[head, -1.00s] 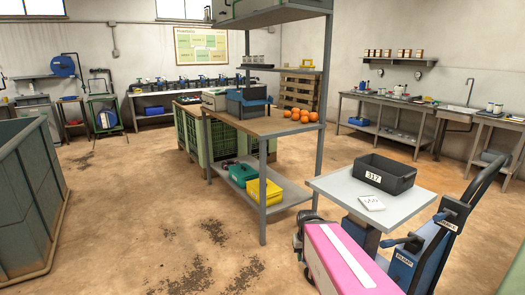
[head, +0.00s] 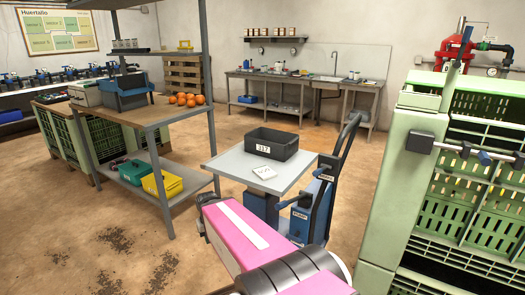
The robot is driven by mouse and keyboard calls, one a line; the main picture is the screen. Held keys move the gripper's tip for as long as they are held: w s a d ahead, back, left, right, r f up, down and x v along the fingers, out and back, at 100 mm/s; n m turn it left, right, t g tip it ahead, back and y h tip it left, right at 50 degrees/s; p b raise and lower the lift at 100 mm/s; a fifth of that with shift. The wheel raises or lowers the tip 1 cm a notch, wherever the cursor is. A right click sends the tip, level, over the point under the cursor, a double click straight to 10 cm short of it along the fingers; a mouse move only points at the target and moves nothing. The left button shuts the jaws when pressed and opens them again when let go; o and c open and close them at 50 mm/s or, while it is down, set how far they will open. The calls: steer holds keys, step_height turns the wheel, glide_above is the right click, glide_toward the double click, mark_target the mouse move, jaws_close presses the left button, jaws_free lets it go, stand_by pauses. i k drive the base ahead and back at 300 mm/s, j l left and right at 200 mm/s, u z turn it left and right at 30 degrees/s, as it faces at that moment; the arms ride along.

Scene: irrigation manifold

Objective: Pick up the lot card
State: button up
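A small white card (head: 265,173) with dark marks lies flat on a grey-white cart top (head: 232,160), near its front edge. I cannot read the marks, so I cannot tell for sure that it is the lot card. A black bin (head: 272,145) labelled 317 stands just behind the card on the same top. My arm shows in pink and grey at the bottom centre. My gripper's fingertips cannot be made out, and nothing of mine touches the card.
The cart has a dark upright handle (head: 345,160) and blue parts. A shelved bench (head: 150,118) with oranges (head: 187,99) stands left of it. Green crates (head: 455,190) stand close on the right. A sink counter (head: 300,88) lines the back wall. Open floor lies at lower left.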

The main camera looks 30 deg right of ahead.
mark_target(136, 43)
steer(key=i+j+z, duration=0.1)
steer(key=j, duration=0.3)
steer(key=i+j, duration=0.15)
steer(key=j, duration=0.25)
steer(key=i+j+z, duration=0.15)
steer(key=j, duration=0.3)
steer(key=i+j, duration=0.1)
steer(key=j, duration=0.3)
steer(key=i+j+z, duration=0.15)
steer(key=j, duration=0.3)
steer(key=i+j, duration=0.25)
steer(key=j, duration=0.15)
steer(key=i+j+z, duration=0.15)
steer(key=i+j, duration=0.3)
steer(key=j, duration=0.3)
steer(key=i+j+z, duration=0.15)
steer(key=j, duration=0.25)
steer(key=i+j, duration=0.25)
steer(key=j, duration=0.2)
steer(key=i+j+z, duration=0.15)
steer(key=j, duration=0.25)
steer(key=i+j, duration=0.25)
steer(key=j, duration=0.2)
steer(key=i+j+z, duration=0.15)
steer(key=j, duration=0.3)
